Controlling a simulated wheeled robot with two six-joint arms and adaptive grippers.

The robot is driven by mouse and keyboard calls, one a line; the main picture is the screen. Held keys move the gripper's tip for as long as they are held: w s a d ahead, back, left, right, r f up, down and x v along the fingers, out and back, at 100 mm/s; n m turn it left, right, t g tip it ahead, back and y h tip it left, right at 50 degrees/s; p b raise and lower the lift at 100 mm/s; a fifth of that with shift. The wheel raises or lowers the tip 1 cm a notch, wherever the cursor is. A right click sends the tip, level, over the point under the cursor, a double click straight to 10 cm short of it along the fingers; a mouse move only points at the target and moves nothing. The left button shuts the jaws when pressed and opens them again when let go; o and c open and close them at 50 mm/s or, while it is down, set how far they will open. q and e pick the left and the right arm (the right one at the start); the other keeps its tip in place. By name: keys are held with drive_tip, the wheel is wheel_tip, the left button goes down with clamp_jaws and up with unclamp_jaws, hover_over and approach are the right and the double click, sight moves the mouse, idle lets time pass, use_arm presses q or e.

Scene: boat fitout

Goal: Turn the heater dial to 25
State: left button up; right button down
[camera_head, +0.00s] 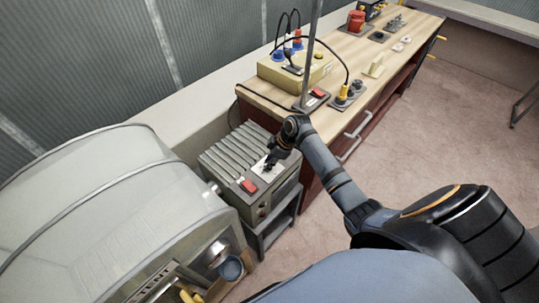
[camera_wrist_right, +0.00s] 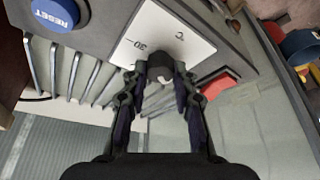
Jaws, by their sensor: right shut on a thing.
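The heater (camera_head: 236,162) is a grey box with a ribbed top, standing on a low stand beside the workbench. Its white dial plate (camera_wrist_right: 181,33) shows "30" and "C" in the right wrist view. The dial (camera_wrist_right: 162,72) is a small dark knob with a light face on this plate. My right gripper (camera_wrist_right: 160,80) is shut on the dial, one finger on each side. In the head view the right gripper (camera_head: 272,160) covers most of the dial. The pointer's reading cannot be made out. My left gripper is not in view.
A red switch (camera_head: 248,186) sits on the heater near the dial, and a blue RESET button (camera_wrist_right: 56,12) is on its panel. The wooden workbench (camera_head: 342,58) holds a yellow box (camera_head: 285,72) and several fittings. A large pale rounded casing (camera_head: 95,200) stands close at left.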

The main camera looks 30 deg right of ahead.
drive_tip(key=m+h+p, duration=0.1)
drive_tip(key=m+p, duration=0.2)
drive_tip(key=m+t+h+p, duration=0.1)
drive_tip(key=m+p, duration=0.2)
drive_tip(key=m+t+h+p, duration=0.1)
drive_tip(key=m+p, duration=0.2)
drive_tip(key=shift+s+a+r+p, duration=0.15)
drive_tip(key=shift+a+r+p, duration=0.1)
drive_tip(key=shift+r+p, duration=0.05)
drive_tip(key=m+h+p, duration=0.1)
drive_tip(key=m+p, duration=0.1)
drive_tip(key=m, duration=0.1)
drive_tip(key=shift+a+f+m, duration=0.1)
drive_tip(key=shift+f+m, duration=0.05)
drive_tip(key=shift+m, duration=0.25)
drive_tip(key=shift+f+m+h, duration=0.1)
drive_tip(key=shift+m+h, duration=0.5)
drive_tip(key=shift+m, duration=0.5)
drive_tip(key=shift+a+m+g+h+p, duration=0.1)
drive_tip(key=shift+m+g+h+p, duration=0.25)
drive_tip(key=shift+m, duration=0.75)
drive_tip(key=c, duration=1.1)
unclamp_jaws()
drive_tip(key=shift+o, duration=0.2)
drive_tip(key=v, duration=1.1)
drive_tip(key=shift+r, duration=0.4)
